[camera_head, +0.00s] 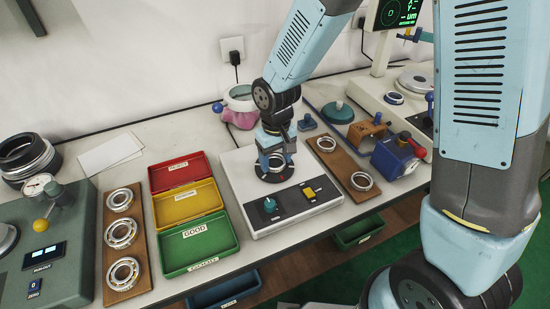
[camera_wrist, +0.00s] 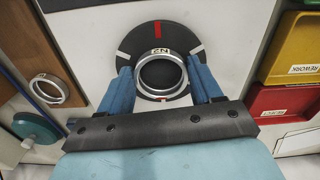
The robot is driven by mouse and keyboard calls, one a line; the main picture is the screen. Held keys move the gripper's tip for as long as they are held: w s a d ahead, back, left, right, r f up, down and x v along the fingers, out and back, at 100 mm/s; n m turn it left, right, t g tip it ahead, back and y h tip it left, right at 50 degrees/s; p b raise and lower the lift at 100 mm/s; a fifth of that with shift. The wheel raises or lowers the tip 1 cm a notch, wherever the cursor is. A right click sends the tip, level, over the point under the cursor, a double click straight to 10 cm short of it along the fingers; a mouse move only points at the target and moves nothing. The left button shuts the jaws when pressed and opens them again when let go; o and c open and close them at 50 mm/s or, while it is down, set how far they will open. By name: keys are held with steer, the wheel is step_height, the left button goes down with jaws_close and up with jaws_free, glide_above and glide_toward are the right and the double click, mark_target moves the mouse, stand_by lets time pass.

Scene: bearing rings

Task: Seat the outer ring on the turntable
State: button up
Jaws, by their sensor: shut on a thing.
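My gripper (camera_head: 274,160) reaches down over the turntable on the white box in the middle of the bench. In the wrist view its two blue fingers (camera_wrist: 161,92) are shut on the outer ring (camera_wrist: 180,95), a shiny metal ring with a label reading N2 at its far side. The ring is over the black round turntable (camera_wrist: 127,50), which has a red mark and white marks. In the head view my gripper hides most of the ring.
The white box (camera_head: 235,175) has a green knob (camera_head: 270,204) and a yellow switch (camera_head: 309,193) in front. Red, yellow and green trays (camera_head: 205,262) stand left. A wooden board (camera_head: 341,161) with two rings lies right. Another board (camera_head: 108,215) with three bearings lies far left.

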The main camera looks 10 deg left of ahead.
steer(key=o, duration=1.2)
steer(key=shift+c, duration=0.2)
steer(key=shift+r, duration=0.15)
step_height(320, 180, up, 13)
steer(key=shift+r, duration=0.2)
